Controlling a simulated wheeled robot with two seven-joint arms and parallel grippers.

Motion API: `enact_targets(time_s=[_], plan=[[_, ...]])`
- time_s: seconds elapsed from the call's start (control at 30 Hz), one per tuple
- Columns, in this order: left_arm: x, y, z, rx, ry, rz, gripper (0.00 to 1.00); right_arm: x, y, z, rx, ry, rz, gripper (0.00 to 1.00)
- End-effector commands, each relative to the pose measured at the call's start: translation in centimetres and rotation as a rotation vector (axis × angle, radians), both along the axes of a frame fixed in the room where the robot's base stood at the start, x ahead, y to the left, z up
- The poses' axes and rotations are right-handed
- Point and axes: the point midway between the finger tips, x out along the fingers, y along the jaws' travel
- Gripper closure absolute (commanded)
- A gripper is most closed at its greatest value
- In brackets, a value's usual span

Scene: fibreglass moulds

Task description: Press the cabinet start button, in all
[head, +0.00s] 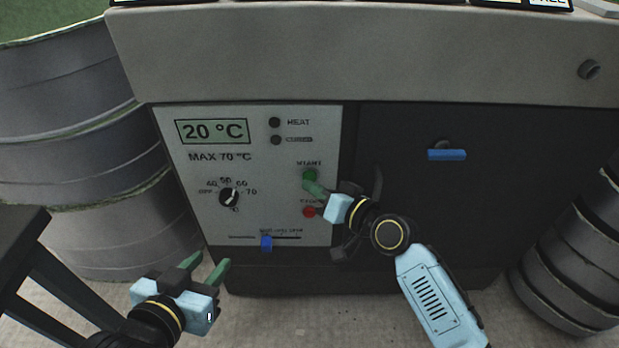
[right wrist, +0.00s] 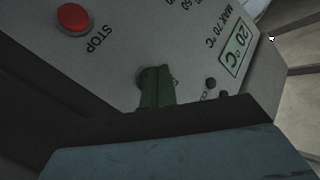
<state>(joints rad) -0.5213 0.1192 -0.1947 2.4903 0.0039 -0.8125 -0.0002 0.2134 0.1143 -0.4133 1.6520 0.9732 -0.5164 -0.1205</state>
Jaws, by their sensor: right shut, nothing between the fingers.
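The cabinet's pale control panel (head: 180,150) carries the green start button (head: 309,175), under the label START. The red stop button (head: 309,212) is below it and also shows in the right wrist view (right wrist: 74,17). My right gripper (head: 312,187) is shut and empty, its green fingertips at the start button. In the right wrist view the shut fingers (right wrist: 157,84) cover most of that button; whether it is pushed in cannot be told. My left gripper (head: 205,264) is open and empty, low in front of the panel's left part.
The display (head: 212,131) reads 20 °C. The HEAT lamp (head: 274,122) and the lamp below look dark. A dial (head: 229,197), a blue slider (head: 266,243) and a blue handle (head: 447,155) are on the cabinet front. Grey drums (head: 70,110) stand left, dark rings (head: 570,270) right.

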Motion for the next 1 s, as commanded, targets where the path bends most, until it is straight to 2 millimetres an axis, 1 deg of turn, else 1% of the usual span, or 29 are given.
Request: enact_targets(time_s=[0.73, 1.0], plan=[[0.01, 0.00, -0.48, 0.000, 0.000, 0.000, 0.64, 0.85, 0.00, -0.05, -0.001, -0.001, 0.000, 1.00], [0.01, 0.00, -0.41, 0.000, 0.000, 0.000, 0.64, 0.81, 0.00, 0.00, 0.000, 0.000, 0.000, 1.00]])
